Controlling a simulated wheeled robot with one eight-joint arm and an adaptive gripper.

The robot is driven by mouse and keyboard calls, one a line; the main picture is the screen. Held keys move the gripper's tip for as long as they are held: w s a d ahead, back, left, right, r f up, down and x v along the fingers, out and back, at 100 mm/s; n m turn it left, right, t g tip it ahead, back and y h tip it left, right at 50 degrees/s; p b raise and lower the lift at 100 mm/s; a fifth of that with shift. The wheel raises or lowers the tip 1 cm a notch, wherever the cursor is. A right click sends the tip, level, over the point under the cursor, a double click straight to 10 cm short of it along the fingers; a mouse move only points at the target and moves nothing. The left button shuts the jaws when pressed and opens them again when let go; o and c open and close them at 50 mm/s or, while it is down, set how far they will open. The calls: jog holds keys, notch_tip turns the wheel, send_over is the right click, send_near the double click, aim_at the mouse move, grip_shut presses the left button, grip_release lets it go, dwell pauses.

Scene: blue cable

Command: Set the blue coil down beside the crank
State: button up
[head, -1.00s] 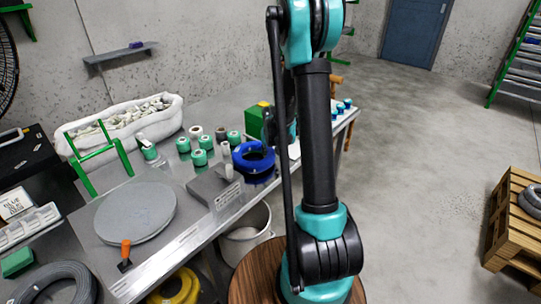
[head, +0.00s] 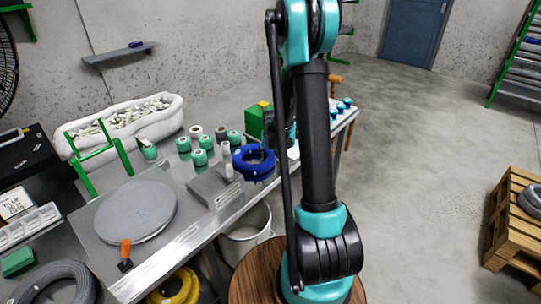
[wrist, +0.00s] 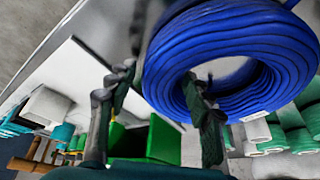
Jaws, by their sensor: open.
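The blue coil (head: 254,159) lies flat near the right part of the bench in the head view, beside a grey block. In the wrist view, the coil (wrist: 230,60) fills the upper right. My gripper (wrist: 155,85) is open there; one finger is left of the coil's outer edge, the other overlaps its ring by the hole. I cannot tell whether they touch it. In the head view my arm mostly hides the gripper. An orange-handled piece with a dark base, seemingly the crank (head: 126,252), is at the front edge, by the grey disc (head: 135,211).
The grey block (head: 214,187) with a pale peg stands between disc and coil. Several green spools (head: 200,157) are behind it. A green box (head: 254,121) stands behind the coil. A grey coil (head: 55,283) and green frame (head: 92,155) are at left. Bare bench (head: 205,222) shows along the front.

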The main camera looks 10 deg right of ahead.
jog(key=v, duration=1.2)
jog(key=s+a+f, duration=0.1)
jog(key=s, duration=1.2)
jog(key=s+a+f+n, duration=0.1)
jog(key=s, duration=1.2)
jog(key=shift+a, duration=0.4)
